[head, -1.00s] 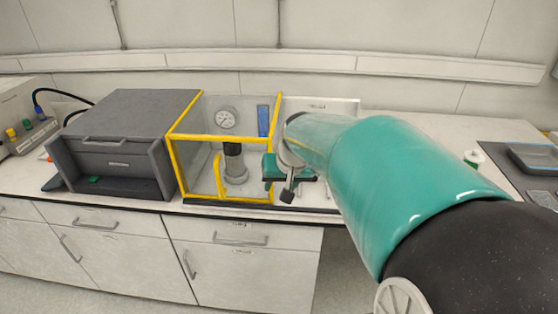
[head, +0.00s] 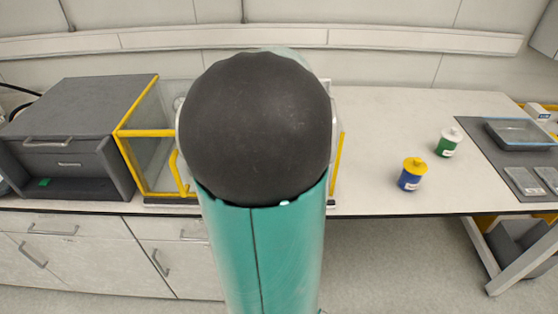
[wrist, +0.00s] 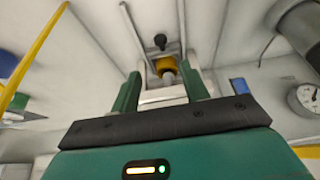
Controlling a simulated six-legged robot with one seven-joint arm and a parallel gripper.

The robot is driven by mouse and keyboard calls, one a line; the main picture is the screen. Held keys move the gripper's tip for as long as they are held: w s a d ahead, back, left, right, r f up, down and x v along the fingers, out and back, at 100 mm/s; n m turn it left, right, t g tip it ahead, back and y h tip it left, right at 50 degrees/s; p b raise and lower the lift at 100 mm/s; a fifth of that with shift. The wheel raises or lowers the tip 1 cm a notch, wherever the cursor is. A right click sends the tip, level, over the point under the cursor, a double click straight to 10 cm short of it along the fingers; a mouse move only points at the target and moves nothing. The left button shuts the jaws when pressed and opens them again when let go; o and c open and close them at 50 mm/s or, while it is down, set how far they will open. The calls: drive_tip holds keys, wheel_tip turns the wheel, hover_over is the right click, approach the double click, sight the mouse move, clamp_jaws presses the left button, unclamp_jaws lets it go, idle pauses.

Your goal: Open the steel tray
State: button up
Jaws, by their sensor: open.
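No part is clearly recognisable as the steel tray; it may be hidden behind my arm in the head view. In the wrist view my gripper (wrist: 161,85) is open, with its two green fingers apart. Between and beyond them are a yellow-and-metal fitting (wrist: 165,66) with a black knob and a pale block (wrist: 162,95). I cannot tell whether the fingers touch either. Metal rails flank the fitting. In the head view my arm covers the gripper and most of the yellow-framed enclosure (head: 152,133).
A grey cabinet (head: 62,128) with a handled front stands left of the enclosure. A blue jar with a yellow lid (head: 412,174) and a green-and-white jar (head: 449,142) stand right on the pale bench (head: 375,120). A pressure gauge (wrist: 304,97) shows at the wrist view's right.

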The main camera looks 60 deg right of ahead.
drive_tip(key=x, duration=1.3)
drive_tip(key=shift+w+f, duration=0.1)
drive_tip(key=shift+f, duration=0.3)
drive_tip(key=shift+c, duration=0.3)
clamp_jaws()
